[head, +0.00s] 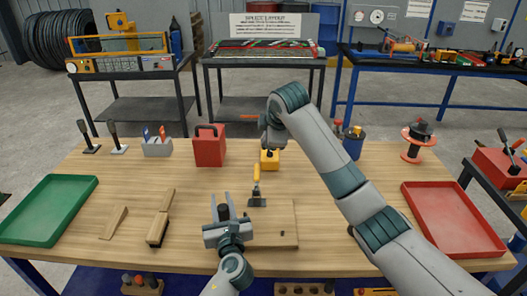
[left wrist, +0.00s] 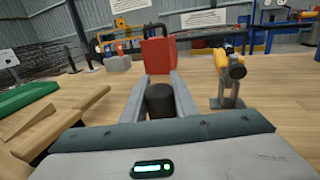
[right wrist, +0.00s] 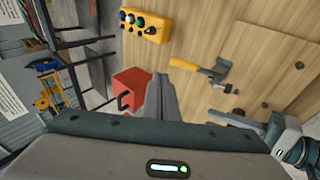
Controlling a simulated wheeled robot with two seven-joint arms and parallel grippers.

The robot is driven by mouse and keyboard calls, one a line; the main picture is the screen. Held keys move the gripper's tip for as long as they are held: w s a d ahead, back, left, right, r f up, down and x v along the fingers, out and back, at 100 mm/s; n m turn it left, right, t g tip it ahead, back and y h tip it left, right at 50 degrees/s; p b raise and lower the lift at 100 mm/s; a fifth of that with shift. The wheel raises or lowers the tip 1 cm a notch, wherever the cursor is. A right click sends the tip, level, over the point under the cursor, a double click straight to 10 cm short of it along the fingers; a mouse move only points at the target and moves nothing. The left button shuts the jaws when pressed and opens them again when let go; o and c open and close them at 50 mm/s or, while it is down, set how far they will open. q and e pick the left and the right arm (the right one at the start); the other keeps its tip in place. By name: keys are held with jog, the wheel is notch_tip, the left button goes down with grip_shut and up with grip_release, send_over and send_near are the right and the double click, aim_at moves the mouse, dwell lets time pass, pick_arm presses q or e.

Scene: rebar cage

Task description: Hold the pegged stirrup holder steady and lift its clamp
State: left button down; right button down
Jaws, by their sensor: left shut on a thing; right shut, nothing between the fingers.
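The pegged stirrup holder (head: 272,238) is a flat wooden board at the table's front middle, with small dark pegs. Its clamp (head: 257,200) has a grey metal base and a yellow handle that stands up in the left wrist view (left wrist: 232,72); it also shows in the right wrist view (right wrist: 215,74). My left gripper (head: 223,203) is shut on a black cylindrical post (left wrist: 159,100) at the board's left, beside the clamp. My right gripper (right wrist: 164,82) is shut and empty, apart from the clamp; in the head view its fingertips are mostly hidden behind its wrist.
A yellow button box (head: 269,160) stands behind the clamp, close to my right gripper, with a red box (head: 209,147) to its left. Wooden pieces (head: 160,218) lie left of my left gripper. Green (head: 48,210) and red (head: 452,220) trays flank the table.

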pick_arm(q)
jog(key=shift+a+f, duration=0.1)
pick_arm(e)
jog(key=shift+s+d+r, duration=0.15)
jog(key=shift+r, duration=0.4)
jog(key=shift+s+d+r, duration=0.1)
jog(key=shift+r, duration=0.45)
pick_arm(q)
jog(key=c, duration=1.4)
grip_release()
jog(key=shift+o, duration=0.2)
pick_arm(e)
jog(key=shift+w+a+f, duration=0.1)
pick_arm(q)
jog(key=shift+s, duration=0.1)
jog(key=v, duration=1.1)
jog(key=shift+s+f, duration=0.1)
jog(key=shift+s, duration=0.2)
